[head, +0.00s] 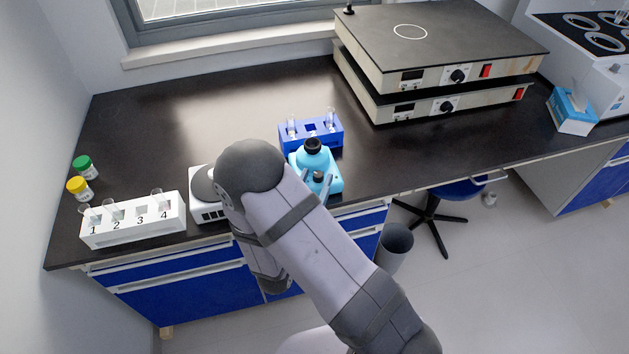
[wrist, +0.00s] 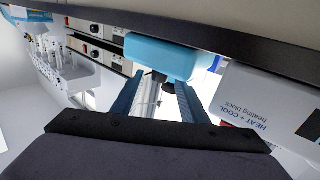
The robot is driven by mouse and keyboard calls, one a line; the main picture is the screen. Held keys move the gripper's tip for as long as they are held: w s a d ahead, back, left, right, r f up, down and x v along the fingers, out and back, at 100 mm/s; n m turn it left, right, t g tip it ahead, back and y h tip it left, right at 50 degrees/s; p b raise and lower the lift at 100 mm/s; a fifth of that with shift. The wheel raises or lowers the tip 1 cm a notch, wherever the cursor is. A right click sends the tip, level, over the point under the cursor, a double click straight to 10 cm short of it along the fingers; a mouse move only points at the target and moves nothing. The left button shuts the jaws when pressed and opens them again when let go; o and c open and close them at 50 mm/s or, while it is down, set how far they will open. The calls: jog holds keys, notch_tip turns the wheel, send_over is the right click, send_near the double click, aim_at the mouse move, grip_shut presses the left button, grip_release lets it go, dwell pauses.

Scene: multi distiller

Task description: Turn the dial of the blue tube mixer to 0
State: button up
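The blue tube mixer (head: 331,183) stands near the front edge of the dark bench, with a black cup (head: 312,145) on top. Its light-blue body (wrist: 165,58) also shows in the wrist view. The small dark dial (head: 319,176) is on its front; its marks and setting are too small to read. My gripper (head: 316,178) is open in front of the mixer, with one finger on each side of the dial. In the wrist view my gripper (wrist: 157,92) shows two blue fingers apart, with dark parts of the mixer between and just beyond their tips. Contact cannot be told.
A white heating block (wrist: 250,100) is close beside my gripper. A blue tube rack (head: 325,141) stands right behind the mixer. A white numbered rack (head: 135,232) is at the left. Stacked hot plates (head: 440,75) stand at the back right. The bench middle is clear.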

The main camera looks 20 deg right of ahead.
jog(key=shift+c, duration=0.6)
grip_shut()
jog(key=shift+s+d+n+y, duration=0.1)
jog(key=shift+n+y, duration=0.2)
jog(key=shift+y, duration=0.1)
jog(key=shift+s+d+n+t+y, duration=0.1)
jog(key=shift+d+n+t+y, duration=0.2)
jog(key=shift+n+t+y, duration=0.75)
jog(key=shift+s+d+n+t+y+p, duration=0.1)
jog(key=shift+d+n+t+y+p, duration=0.15)
jog(key=shift+n+y, duration=0.95)
jog(key=shift+d+n+t+y+p, duration=0.25)
jog(key=shift+n+y, duration=0.2)
jog(key=shift+y, duration=1.3)
jog(key=shift+d+n+y, duration=0.15)
jog(key=shift+n+y, duration=0.45)
jog(key=shift+y, duration=0.35)
jog(key=shift+d+n+y, duration=0.1)
jog(key=shift+n+y, duration=0.5)
jog(key=shift+y, duration=0.35)
jog(key=shift+n+g+y, duration=0.25)
jog(key=shift+n+y, duration=0.15)
jog(key=shift+y, duration=0.2)
